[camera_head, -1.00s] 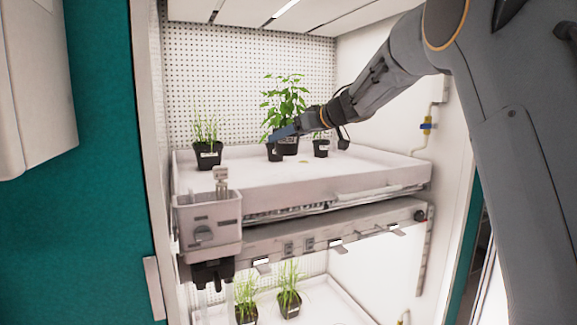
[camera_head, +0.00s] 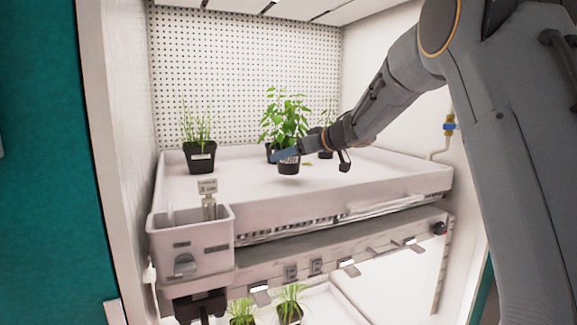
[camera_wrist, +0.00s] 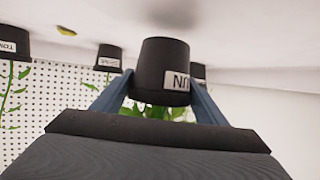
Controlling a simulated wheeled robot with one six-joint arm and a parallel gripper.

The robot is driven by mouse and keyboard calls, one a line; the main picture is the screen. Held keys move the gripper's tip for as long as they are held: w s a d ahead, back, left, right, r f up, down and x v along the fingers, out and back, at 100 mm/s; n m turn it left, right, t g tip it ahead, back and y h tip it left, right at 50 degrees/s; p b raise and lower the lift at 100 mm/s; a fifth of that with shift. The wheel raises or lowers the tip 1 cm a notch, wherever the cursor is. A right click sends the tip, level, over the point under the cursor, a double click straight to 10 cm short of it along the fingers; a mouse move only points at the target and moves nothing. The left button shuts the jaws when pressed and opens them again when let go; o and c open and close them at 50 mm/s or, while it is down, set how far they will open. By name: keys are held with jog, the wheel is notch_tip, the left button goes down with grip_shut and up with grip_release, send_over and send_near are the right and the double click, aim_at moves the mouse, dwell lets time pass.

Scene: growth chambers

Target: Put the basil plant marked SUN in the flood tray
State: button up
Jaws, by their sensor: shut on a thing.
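My gripper (camera_head: 287,156) is shut on a black pot (camera_head: 289,168) with a white label. In the wrist view, which is upside down, the blue fingers grip the pot (camera_wrist: 160,62) from both sides, and its partly seen label reads "UN". Green basil leaves (camera_head: 284,115) rise above the pot in the head view, and some leaves show between the fingers in the wrist view. The held pot is over the white flood tray (camera_head: 225,184) near its middle. I cannot tell whether its base touches the tray.
A grass-like plant in a black pot (camera_head: 201,160) stands at the tray's left. Another pot (camera_head: 327,152) stands at the right, and one (camera_head: 270,150) is partly hidden behind the held pot. A grey box (camera_head: 190,258) hangs at the tray's front left corner. The tray's front is clear.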

aim_at(289, 163)
jog(key=shift+s+d+f, duration=0.1)
jog(key=shift+d+f, duration=0.1)
jog(key=shift+f, duration=0.9)
jog(key=shift+a+f, duration=0.1)
jog(key=shift+f, duration=0.2)
jog(key=shift+a+f, duration=0.1)
jog(key=shift+a, duration=0.15)
jog(key=o, duration=1.3)
jog(key=shift+d, duration=0.15)
jog(key=shift+c, duration=0.2)
jog(key=shift+d, duration=0.1)
jog(key=b+v, duration=0.1)
jog(key=v, duration=1)
jog(key=shift+d+r, duration=0.2)
jog(key=shift+r, duration=0.05)
jog(key=shift+s, duration=0.2)
jog(key=shift+d+r, duration=0.1)
jog(key=shift+r, duration=0.05)
